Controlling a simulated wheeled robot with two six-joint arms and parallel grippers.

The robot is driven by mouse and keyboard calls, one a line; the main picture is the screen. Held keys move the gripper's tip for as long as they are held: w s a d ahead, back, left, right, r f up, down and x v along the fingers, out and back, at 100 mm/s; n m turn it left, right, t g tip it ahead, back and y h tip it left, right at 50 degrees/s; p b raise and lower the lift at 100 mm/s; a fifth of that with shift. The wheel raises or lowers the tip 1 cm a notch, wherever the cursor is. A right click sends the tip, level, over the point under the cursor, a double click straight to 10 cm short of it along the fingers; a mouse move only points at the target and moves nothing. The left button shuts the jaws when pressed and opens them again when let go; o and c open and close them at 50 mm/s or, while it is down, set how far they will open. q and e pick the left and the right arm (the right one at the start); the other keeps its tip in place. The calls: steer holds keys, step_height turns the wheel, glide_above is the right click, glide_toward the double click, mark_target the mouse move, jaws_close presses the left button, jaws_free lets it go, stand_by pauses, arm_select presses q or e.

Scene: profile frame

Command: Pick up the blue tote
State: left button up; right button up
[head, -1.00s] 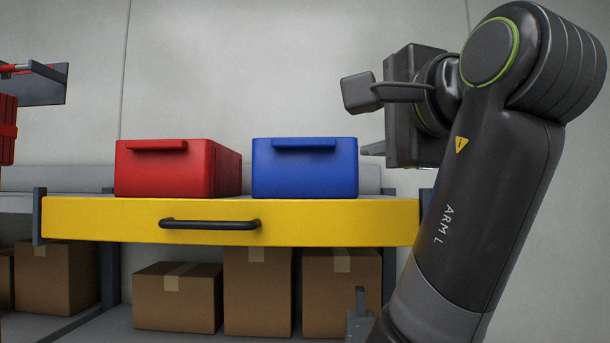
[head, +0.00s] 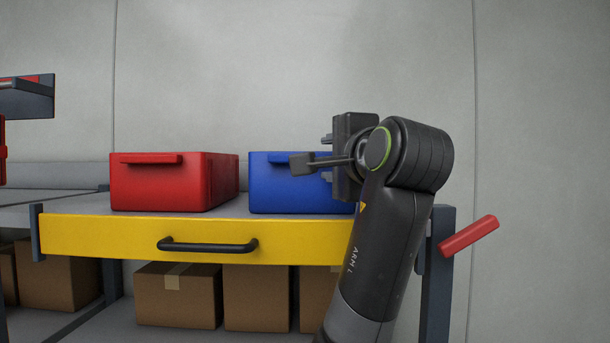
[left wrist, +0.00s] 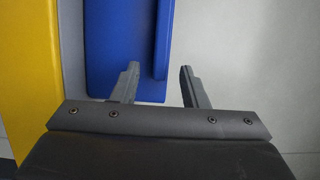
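The blue tote (head: 283,186) stands on the yellow-fronted shelf (head: 110,235), with a bar handle along its upper front. My left arm covers its right part in the head view. My left gripper (head: 327,158) is at the tote's upper right. In the left wrist view the gripper (left wrist: 159,68) is open, and the tote (left wrist: 112,40) lies beyond its fingers. The handle (left wrist: 163,38) appears between the two fingertips; I cannot tell whether it is at finger depth. I see no grip on it. My right gripper is not in view.
A red tote (head: 160,187) stands left of the blue one, with a narrow gap. The shelf front has a black handle (head: 207,245). Cardboard boxes (head: 178,297) sit below. A post (head: 437,285) and a red bar (head: 468,236) are at right. The wall above is bare.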

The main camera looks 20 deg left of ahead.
arm_select(q)
steer(key=shift+p+x, duration=0.35)
steer(key=shift+x, duration=0.55)
steer(key=shift+c, duration=0.6)
jaws_close()
steer(key=shift+s, duration=0.1)
